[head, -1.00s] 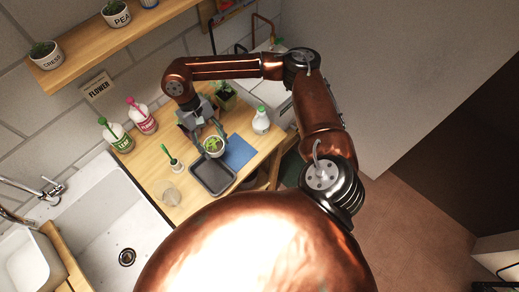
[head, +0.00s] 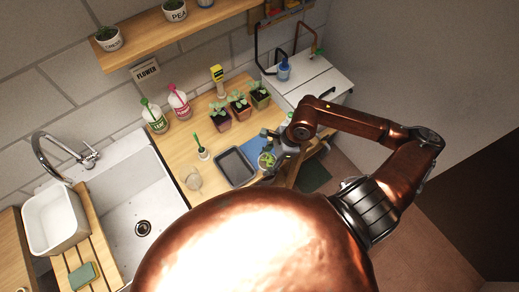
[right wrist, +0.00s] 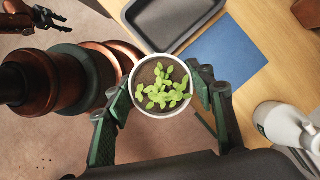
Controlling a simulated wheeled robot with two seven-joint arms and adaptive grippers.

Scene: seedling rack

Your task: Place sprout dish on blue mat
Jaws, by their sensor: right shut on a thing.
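The sprout dish (right wrist: 160,88) is a round white pot with dark soil and green sprouts. My right gripper (right wrist: 162,98) is shut on it, with a finger on each side. In the head view the dish (head: 267,161) is by the table's front edge, with my right gripper (head: 277,153) around it. The blue mat (right wrist: 228,54) lies flat and bare on the table beside the dark tray; the dish appears off to its side in the wrist view. My left gripper (right wrist: 50,19) shows at the wrist view's upper left, its fingers apart and empty.
The dark tray (head: 234,168) lies left of the mat. Potted seedlings (head: 240,106) stand behind it. A white spray bottle (right wrist: 284,125) is on the table at right in the wrist view. A glass (head: 193,180) and the sink (head: 140,200) are farther left.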

